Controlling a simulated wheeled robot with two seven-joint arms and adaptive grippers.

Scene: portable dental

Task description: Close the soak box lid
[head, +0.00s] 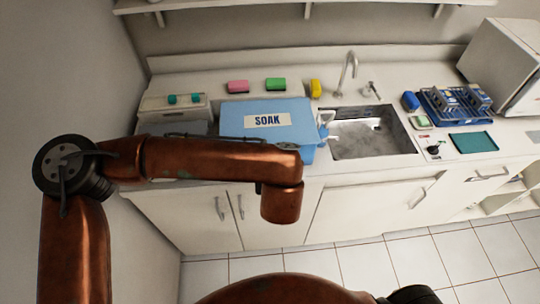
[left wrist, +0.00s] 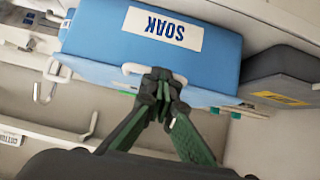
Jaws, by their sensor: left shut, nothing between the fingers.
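The blue soak box (head: 300,112) stands on the counter left of the sink, with a white SOAK label (head: 267,121) on its lid. The lid looks flat and down in the head view; whether it is fully seated I cannot tell. In the left wrist view the box (left wrist: 90,35) shows its label upside down and a white handle (left wrist: 133,69) at its near edge. My left gripper (left wrist: 160,76) is shut and empty, its fingertips at that handle; contact is unclear. In the head view my left arm hides part of the box front. My right gripper is not in view.
Pink (head: 237,86), green (head: 276,84) and yellow (head: 315,88) sponges lie behind the box. The sink (head: 372,140) and tap (head: 347,72) are to its right, then a blue rack (head: 440,112). A grey container (left wrist: 282,75) stands beside the box in the wrist view.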

